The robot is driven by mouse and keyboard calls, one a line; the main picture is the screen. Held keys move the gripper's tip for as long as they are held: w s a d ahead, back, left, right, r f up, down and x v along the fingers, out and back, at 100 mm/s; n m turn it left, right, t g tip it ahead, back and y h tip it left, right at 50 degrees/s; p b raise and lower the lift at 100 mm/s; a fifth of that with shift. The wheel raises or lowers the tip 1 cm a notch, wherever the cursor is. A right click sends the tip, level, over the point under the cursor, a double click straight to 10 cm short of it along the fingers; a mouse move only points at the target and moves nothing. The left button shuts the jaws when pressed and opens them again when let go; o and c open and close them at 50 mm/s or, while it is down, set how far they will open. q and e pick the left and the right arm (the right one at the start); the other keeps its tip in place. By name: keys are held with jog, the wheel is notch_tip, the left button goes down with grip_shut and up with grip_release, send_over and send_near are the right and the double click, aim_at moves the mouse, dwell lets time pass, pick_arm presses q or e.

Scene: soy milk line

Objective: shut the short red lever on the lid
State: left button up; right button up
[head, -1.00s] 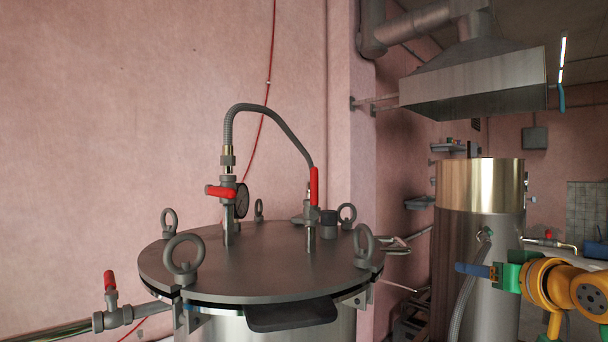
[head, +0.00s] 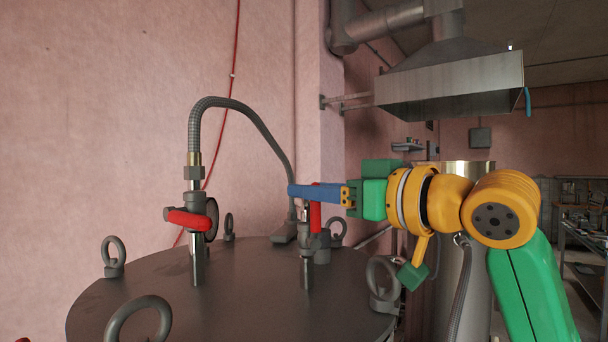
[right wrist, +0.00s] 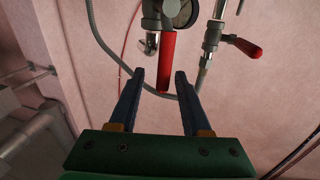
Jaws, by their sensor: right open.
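Two red levers show on the round grey lid (head: 240,265). One (head: 315,217) stands upright on the right-hand valve; the other (head: 188,219) lies sideways on the left-hand valve, by a gauge. I cannot tell by length which is the short one. My right gripper (head: 298,191) reaches in from the right at the upright lever, its blue finger crossing in front of it. In the right wrist view its fingers (right wrist: 160,75) are open, with a red lever (right wrist: 168,62) between them and a gap on both sides. The sideways lever (right wrist: 243,46) is farther right there. My left gripper is out of view.
A grey hose (head: 240,107) arches over the lid between the valves. Several lifting eyes stand around the rim, one (head: 383,283) below my right arm. A steel tank (head: 465,285) stands behind my arm, under a metal hood (head: 450,85).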

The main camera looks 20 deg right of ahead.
jog(key=x, duration=0.3)
jog(key=shift+w+a+f, duration=0.2)
jog(key=shift+w+a, duration=0.05)
jog(key=shift+a, duration=0.1)
jog(key=shift+w, duration=0.1)
jog(key=shift+c, duration=0.8)
jog(key=shift+s+d, duration=0.25)
jog(key=shift+d, duration=0.05)
grip_shut()
jog(key=shift+r, duration=0.1)
